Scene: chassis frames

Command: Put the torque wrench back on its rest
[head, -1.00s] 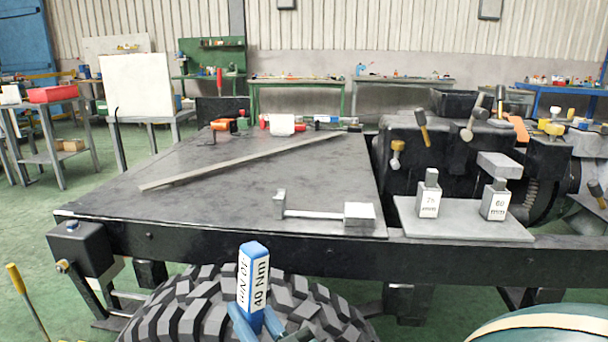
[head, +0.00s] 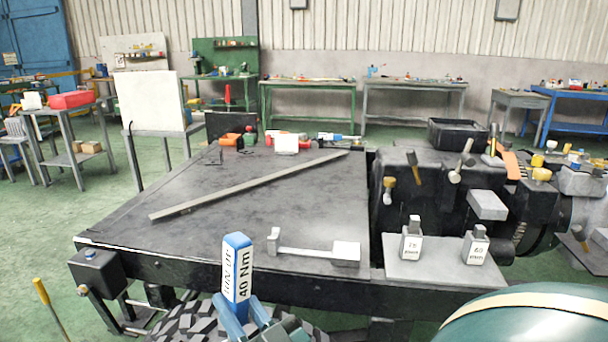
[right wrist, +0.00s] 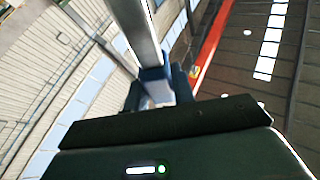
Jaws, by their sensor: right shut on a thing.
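The torque wrench (head: 237,272) shows in the head view as an upright blue-capped end with a white "40 Nm" label. My right gripper (head: 245,318) is shut on it, with blue fingers around its lower part. The right wrist view shows a grey bar (right wrist: 138,35) rising from between the dark blue fingers (right wrist: 156,88). The rest (head: 310,253), a grey bar with a raised block at each end, lies empty near the table's front edge. The held wrench appears just left of it in the picture; the depth gap is unclear. My left gripper is not in view.
A long grey strip (head: 245,187) lies diagonally across the dark frame top (head: 205,225). On the right, a grey plate (head: 440,268) carries two labelled blocks (head: 411,240). Hammers and dark machinery stand behind it. A green rounded object (head: 530,318) fills the lower right.

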